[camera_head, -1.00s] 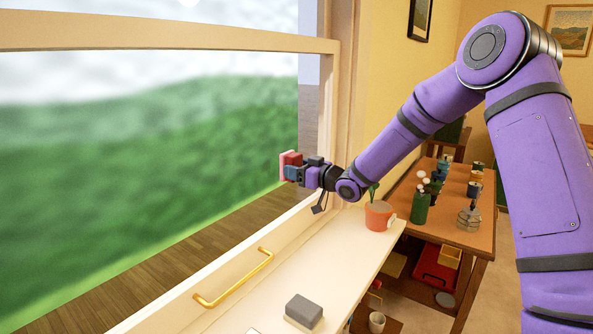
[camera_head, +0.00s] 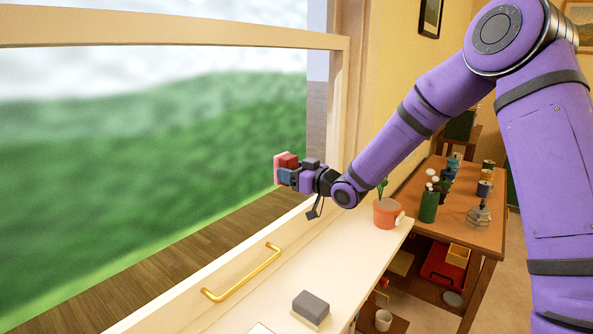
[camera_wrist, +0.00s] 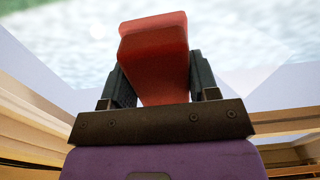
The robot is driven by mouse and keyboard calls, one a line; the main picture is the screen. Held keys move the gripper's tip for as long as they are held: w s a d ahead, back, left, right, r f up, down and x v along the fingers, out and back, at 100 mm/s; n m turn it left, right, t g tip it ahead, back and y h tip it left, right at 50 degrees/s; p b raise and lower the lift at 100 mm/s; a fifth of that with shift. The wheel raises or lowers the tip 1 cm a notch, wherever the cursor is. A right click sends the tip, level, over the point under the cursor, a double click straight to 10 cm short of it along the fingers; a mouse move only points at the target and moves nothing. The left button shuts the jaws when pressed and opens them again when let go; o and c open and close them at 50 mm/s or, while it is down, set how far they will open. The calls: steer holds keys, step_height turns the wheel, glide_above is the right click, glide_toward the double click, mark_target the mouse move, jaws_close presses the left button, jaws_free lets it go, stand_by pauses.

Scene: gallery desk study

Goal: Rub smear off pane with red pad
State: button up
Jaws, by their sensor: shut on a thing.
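The red pad (camera_head: 289,159) has a pinkish face turned toward the window pane (camera_head: 150,140). My gripper (camera_head: 286,175) is shut on the pad, with one dark finger on each side of its block in the wrist view (camera_wrist: 155,75). The pad is in front of the pane, above the sill; I cannot tell whether it touches the glass. A faint pale patch lies on the view beside the pad in the wrist view; I cannot tell whether it is the smear. No clear smear shows in the head view.
A brass handle (camera_head: 243,273) is on the lower sash rail. The white sill holds a grey block (camera_head: 311,306) and a potted plant (camera_head: 387,213). A wooden table (camera_head: 459,205) with bottles and jars stands to the right, with red boxes below.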

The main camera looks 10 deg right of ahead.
steer(key=shift+s+a, duration=1.7)
steer(key=shift+s, duration=0.05)
steer(key=shift+s+d, duration=0.1)
steer(key=shift+d, duration=0.05)
steer(key=shift+v, duration=2.85)
steer(key=shift+s+d, duration=0.1)
steer(key=shift+d, duration=0.05)
steer(key=v, duration=0.2)
steer(key=shift+s+d, duration=0.25)
steer(key=shift+f, duration=0.1)
